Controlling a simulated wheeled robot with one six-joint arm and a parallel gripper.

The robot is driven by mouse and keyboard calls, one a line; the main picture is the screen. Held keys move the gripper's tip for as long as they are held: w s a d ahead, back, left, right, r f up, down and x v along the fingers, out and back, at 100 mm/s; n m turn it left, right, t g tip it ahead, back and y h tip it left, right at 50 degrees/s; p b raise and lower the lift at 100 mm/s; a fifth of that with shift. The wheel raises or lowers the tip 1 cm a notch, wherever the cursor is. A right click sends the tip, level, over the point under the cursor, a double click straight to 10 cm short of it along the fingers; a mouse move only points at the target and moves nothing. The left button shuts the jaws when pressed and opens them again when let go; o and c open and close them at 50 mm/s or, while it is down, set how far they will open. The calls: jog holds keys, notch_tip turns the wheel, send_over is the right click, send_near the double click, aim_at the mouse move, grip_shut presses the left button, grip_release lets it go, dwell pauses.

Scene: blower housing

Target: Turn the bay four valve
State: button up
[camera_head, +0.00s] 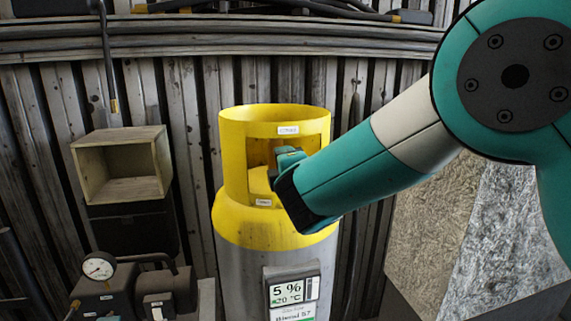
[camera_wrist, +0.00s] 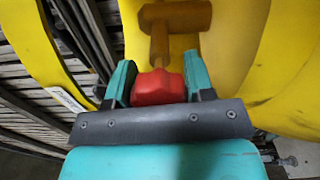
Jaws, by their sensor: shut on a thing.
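A gas cylinder (camera_head: 235,265) with a grey body and a yellow top stands upright in the head view. Its yellow collar (camera_head: 235,170) has an opening, and my gripper (camera_head: 287,158) reaches into it. In the wrist view a red valve knob (camera_wrist: 158,88) sits between the two teal fingers of my gripper (camera_wrist: 158,80). The fingers are shut on the red knob. A brass valve stem (camera_wrist: 175,17) rises behind the knob. The yellow collar (camera_wrist: 40,45) curves around at the left. In the head view the knob is hidden behind my gripper and the collar.
A display panel (camera_head: 293,292) reading 5 % and 20 °C is on the cylinder's front. An open wooden box (camera_head: 122,165) stands at the left. A pump with a gauge (camera_head: 99,266) is at lower left. A large grey block (camera_head: 440,240) is at the right. Corrugated wall is behind.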

jog(key=shift+a, duration=0.1)
dwell(0.3)
jog(key=o, duration=0.9)
jog(key=shift+s, duration=0.1)
jog(key=shift+b+v, duration=4.25)
jog(key=shift+v, duration=4.4)
